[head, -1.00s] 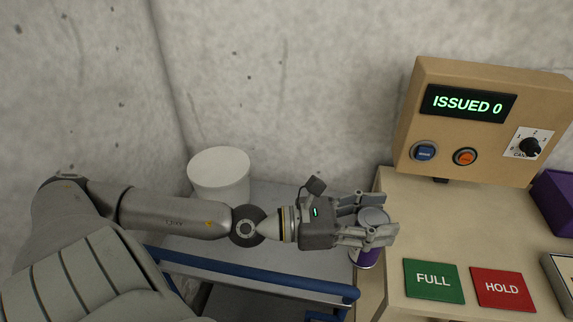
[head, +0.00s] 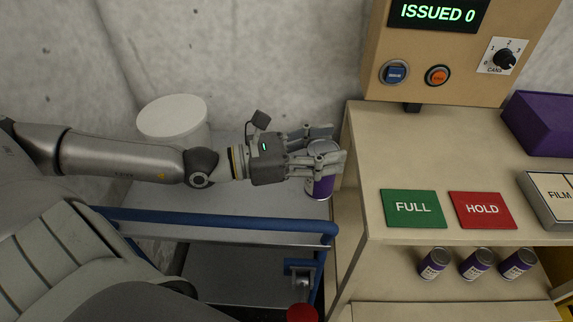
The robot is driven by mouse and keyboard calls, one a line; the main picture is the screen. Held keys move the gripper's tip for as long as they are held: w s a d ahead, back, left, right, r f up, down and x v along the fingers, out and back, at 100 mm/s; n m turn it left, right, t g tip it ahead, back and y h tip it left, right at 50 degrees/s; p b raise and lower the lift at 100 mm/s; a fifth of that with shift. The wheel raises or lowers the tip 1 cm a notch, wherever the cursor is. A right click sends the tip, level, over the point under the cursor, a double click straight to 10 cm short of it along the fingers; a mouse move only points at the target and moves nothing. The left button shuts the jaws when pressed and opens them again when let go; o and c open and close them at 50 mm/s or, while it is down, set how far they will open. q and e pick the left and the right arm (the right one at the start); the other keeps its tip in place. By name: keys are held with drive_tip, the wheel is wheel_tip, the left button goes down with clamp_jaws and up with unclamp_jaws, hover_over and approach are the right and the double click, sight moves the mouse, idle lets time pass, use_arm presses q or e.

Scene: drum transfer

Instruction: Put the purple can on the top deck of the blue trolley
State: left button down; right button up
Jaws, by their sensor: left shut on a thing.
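My left gripper (head: 334,146) is shut on the purple can (head: 320,187), which has a grey lid and stands upright between the fingers. The fingers hide part of its upper side. In the head view the can shows at the right end of the grey top deck (head: 240,203) of the blue trolley, just behind the end of the blue rail (head: 230,222). I cannot tell whether its base touches the deck. My right gripper is not in view.
A white drum (head: 172,120) stands at the deck's back left. A beige table (head: 400,150) with green FULL (head: 413,208) and red HOLD (head: 482,210) plates is to the right. The deck between drum and can looks clear.

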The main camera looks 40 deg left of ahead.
use_arm(q)
drive_tip(key=w+a+f, duration=0.2)
drive_tip(key=a+f, duration=0.7)
drive_tip(key=f, duration=0.2)
drive_tip(key=shift+a+b, duration=0.2)
drive_tip(key=shift+b, duration=0.25)
drive_tip(key=shift+f, duration=0.15)
drive_tip(key=c, duration=0.6)
unclamp_jaws()
